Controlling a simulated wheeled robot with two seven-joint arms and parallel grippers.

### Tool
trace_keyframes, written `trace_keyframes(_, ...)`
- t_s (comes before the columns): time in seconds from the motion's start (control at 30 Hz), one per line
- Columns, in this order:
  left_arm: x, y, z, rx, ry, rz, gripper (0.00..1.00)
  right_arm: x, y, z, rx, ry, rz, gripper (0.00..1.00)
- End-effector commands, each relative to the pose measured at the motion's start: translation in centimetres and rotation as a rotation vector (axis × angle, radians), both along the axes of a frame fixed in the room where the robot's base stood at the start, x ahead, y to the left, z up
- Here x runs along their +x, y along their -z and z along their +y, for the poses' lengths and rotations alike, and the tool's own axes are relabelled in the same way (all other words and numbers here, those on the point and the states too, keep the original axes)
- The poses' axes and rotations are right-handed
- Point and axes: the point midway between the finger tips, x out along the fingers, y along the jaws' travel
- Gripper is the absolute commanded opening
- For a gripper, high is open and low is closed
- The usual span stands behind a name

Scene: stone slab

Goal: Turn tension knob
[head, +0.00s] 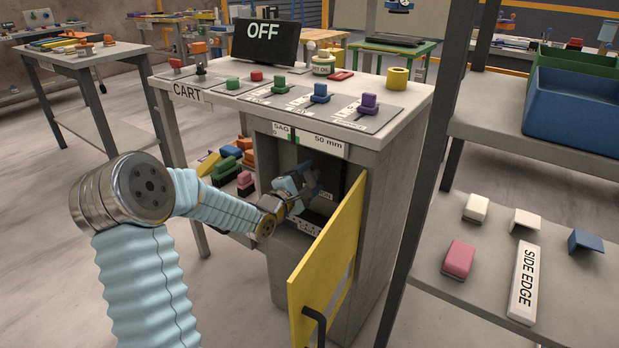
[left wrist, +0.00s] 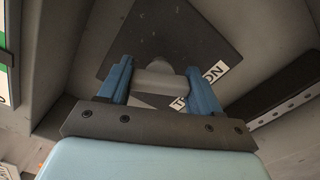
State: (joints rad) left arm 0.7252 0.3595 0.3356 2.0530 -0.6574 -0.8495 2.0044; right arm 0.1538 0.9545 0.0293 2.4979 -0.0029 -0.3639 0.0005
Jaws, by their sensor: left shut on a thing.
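My left gripper (head: 308,181) reaches through the open front of the cart (head: 385,138) into its compartment. In the left wrist view its two blue fingers (left wrist: 160,80) are shut on the tension knob (left wrist: 154,82), a grey rounded knob standing on a dark square plate (left wrist: 172,32). A white label (left wrist: 207,87) beside the knob is partly covered by the right finger; its end reads "ON". In the head view the gripper hides the knob. My right gripper is not in view.
The yellow door (head: 330,250) stands open just right of my forearm. A sign (head: 308,139) above the opening reads "SAG" and "50 mm". A black display (head: 265,42) on the cart reads "OFF". A shelf with a blue bin (head: 572,112) stands at right.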

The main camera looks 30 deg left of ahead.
Motion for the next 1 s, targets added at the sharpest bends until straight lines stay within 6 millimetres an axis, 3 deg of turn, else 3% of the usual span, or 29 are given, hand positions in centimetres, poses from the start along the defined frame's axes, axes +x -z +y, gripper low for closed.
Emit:
trace_keyframes(0.27, 0.0, 0.2, 0.2, -0.001, -0.004, 0.002, 0.33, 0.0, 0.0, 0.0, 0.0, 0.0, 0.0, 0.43)
trace_keyframes(0.3, 0.0, 0.2, 0.2, -0.001, -0.004, 0.002, 0.68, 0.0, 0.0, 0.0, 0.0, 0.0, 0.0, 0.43)
trace_keyframes(0.43, 0.0, 0.1, 0.1, 0.0, -0.004, 0.002, 0.88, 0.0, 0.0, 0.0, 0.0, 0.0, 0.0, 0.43)
trace_keyframes(0.77, -0.3, 0.1, 0.1, 0.0, -0.001, 0.002, 0.89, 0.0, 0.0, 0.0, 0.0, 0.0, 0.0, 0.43)
trace_keyframes(0.87, -1.3, 0.1, 0.2, 0.001, -0.003, 0.003, 0.89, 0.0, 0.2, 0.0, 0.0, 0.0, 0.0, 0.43)
trace_keyframes(1.0, -4.3, 0.1, 0.5, 0.003, -0.004, 0.002, 0.89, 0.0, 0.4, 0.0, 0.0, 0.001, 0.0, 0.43)
